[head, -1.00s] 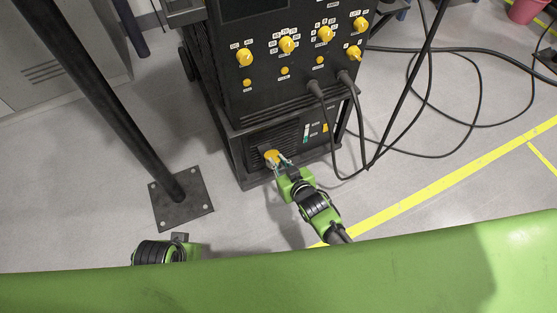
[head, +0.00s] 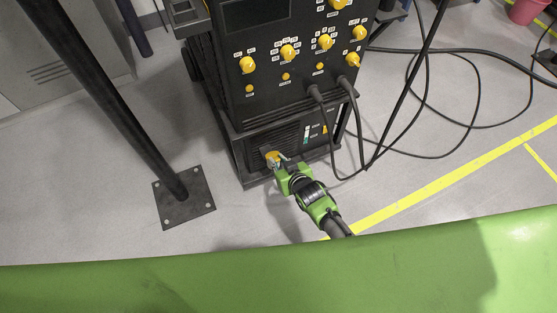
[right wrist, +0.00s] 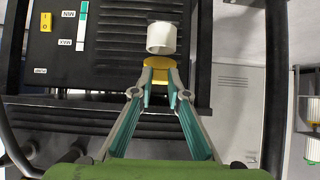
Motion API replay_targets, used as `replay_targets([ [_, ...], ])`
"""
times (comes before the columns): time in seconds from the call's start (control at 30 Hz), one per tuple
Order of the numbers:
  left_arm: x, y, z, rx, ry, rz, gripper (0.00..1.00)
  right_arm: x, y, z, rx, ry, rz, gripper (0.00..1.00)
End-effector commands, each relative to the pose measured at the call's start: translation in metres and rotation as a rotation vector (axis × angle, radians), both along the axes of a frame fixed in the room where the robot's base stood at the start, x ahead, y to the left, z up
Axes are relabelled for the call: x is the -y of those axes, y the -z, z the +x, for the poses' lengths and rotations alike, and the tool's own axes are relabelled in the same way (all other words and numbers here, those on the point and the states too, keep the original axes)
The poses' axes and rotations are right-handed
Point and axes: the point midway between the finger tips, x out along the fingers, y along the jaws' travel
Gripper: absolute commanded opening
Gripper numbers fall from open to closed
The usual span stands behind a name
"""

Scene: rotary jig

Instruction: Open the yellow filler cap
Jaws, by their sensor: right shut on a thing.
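The yellow filler cap (head: 271,156) is at the low front of the black machine, at the tips of my right gripper (head: 280,164). In the right wrist view the cap (right wrist: 158,78) sits between the two fingertips (right wrist: 159,70), which are shut on it. A short white cylinder (right wrist: 161,38) shows just beyond the cap; I cannot tell whether the two are joined. My left gripper is not in view.
The black machine (head: 262,107) carries yellow knobs above the cap. Dark cables (head: 362,130) hang from its front and run over the floor to the right. A dark post on a square base plate (head: 184,200) stands left. Grey floor lies between them.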

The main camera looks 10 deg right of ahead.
Motion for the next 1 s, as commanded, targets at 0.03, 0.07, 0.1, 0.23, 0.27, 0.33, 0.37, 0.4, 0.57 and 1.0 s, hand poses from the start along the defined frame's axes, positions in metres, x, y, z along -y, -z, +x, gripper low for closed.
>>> replay_targets([
  [0.03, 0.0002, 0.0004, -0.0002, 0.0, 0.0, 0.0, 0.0, 0.0, 0.0004, -0.0004, -0.003, 0.0, -0.001, 0.0],
  [0.07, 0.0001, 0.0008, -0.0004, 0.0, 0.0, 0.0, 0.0, 0.0002, 0.0005, -0.0005, -0.003, 0.0, -0.001, 0.0],
  [0.1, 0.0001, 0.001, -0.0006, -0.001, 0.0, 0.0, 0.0, 0.0, 0.0006, -0.0004, -0.003, 0.0, -0.001, 0.0],
  [0.23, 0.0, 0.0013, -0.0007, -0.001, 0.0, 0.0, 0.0, 0.0, 0.0007, -0.0005, -0.003, 0.0, -0.001, 0.0],
  [0.27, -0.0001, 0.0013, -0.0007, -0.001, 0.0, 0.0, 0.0, 0.0, 0.0007, -0.0005, -0.003, 0.0, -0.001, 0.0],
  [0.33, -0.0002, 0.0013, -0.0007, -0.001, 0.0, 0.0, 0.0, 0.0, 0.0007, -0.0005, -0.003, 0.0, -0.001, 0.0],
  [0.37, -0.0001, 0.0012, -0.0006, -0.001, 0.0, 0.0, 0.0, 0.0, 0.0007, -0.0005, -0.003, 0.0, -0.001, 0.0],
  [0.4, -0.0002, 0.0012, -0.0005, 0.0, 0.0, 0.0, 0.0, 0.0, 0.0007, -0.0005, -0.003, 0.0, -0.001, 0.0],
  [0.57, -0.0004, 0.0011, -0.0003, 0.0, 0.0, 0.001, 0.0, 0.0, 0.0005, -0.0004, -0.002, 0.0, -0.001, 0.32],
  [1.0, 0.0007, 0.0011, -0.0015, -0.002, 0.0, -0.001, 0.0, 0.0026, -0.0044, -0.008, -0.002, 0.0, -0.001, 0.32],
])
